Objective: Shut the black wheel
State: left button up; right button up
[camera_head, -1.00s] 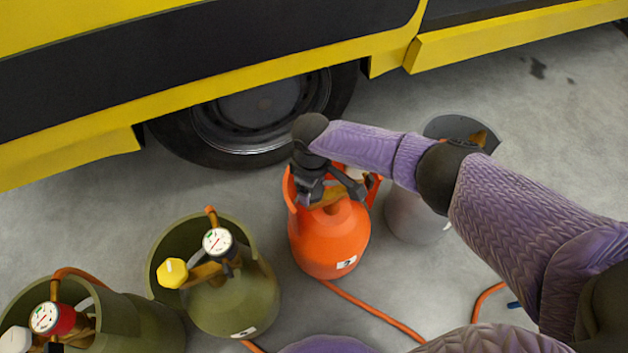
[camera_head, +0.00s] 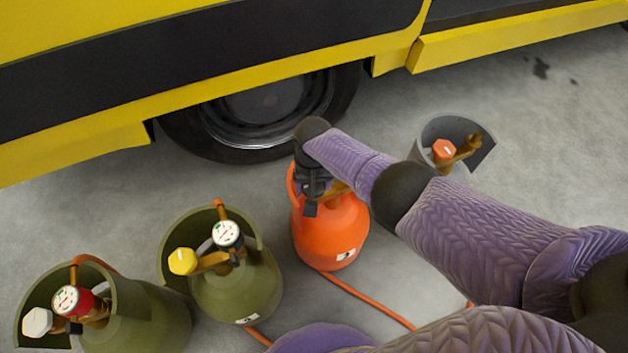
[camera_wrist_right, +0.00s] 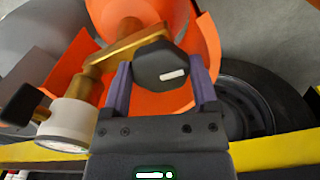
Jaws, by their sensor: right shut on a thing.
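The black wheel (camera_wrist_right: 165,66), a faceted knob with a white mark, shows in the right wrist view at the end of a brass valve. It sits between the two purple fingers of my right gripper (camera_wrist_right: 160,78), which is shut on it. In the head view my right gripper (camera_head: 312,186) is over the top of the orange cylinder (camera_head: 332,235), inside its collar. I cannot make out the wheel there, as the gripper and wrist cover it. A gauge with a white body (camera_wrist_right: 68,122) is on the same valve. My left gripper is not in view.
Two olive cylinders stand at left, one with a yellow wheel (camera_head: 182,261), one with a white wheel (camera_head: 37,322). A grey cylinder with a red-orange wheel (camera_head: 444,150) stands at right, partly behind my arm. A yellow vehicle (camera_head: 250,75) is behind. An orange hose (camera_head: 365,300) crosses the floor.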

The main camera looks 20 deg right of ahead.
jog(key=m, duration=0.4)
jog(key=shift+w+a+m, duration=0.1)
jog(key=shift+m, duration=0.2)
jog(key=m, duration=0.4)
jog(key=shift+w+m, duration=0.1)
jog(key=shift+m, duration=0.2)
jog(key=m, duration=0.4)
jog(key=shift+w, duration=0.1)
jog(key=shift+r+m, duration=0.1)
jog(key=shift+m, duration=2)
jog(key=o, duration=1.1)
